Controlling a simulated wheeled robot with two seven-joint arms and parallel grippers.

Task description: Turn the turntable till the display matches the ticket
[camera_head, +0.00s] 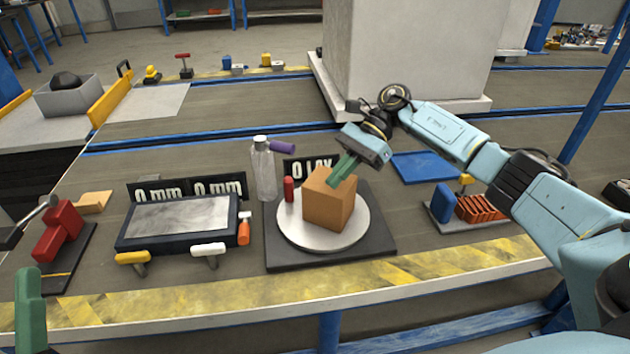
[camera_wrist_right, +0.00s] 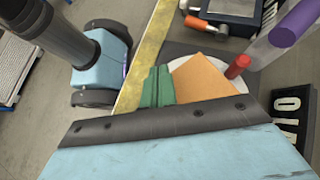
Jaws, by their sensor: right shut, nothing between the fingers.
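The turntable, a pale round disc (camera_head: 300,236) on a dark square base (camera_head: 290,262), carries a brown block (camera_head: 328,205). A small red cylinder (camera_head: 289,190) stands by the block's left side. Behind them a black display (camera_head: 297,168) starts with a 0; the block and my gripper cover part of it. My right gripper (camera_head: 337,181) has its green fingers shut and empty at the block's top; contact is unclear. The fingers (camera_wrist_right: 157,85) also show beside the block (camera_wrist_right: 205,80) in the right wrist view. A green finger of my left gripper (camera_head: 30,305) shows at lower left. I cannot identify a ticket.
A clear bottle (camera_head: 263,172) with a purple part stands behind the turntable. Left are a dark framed plate (camera_head: 180,216), two "0 mm" displays (camera_head: 218,186) and a red clamp-like device (camera_head: 58,232). A blue mat (camera_head: 424,167) and orange ribbed part (camera_head: 478,208) lie right.

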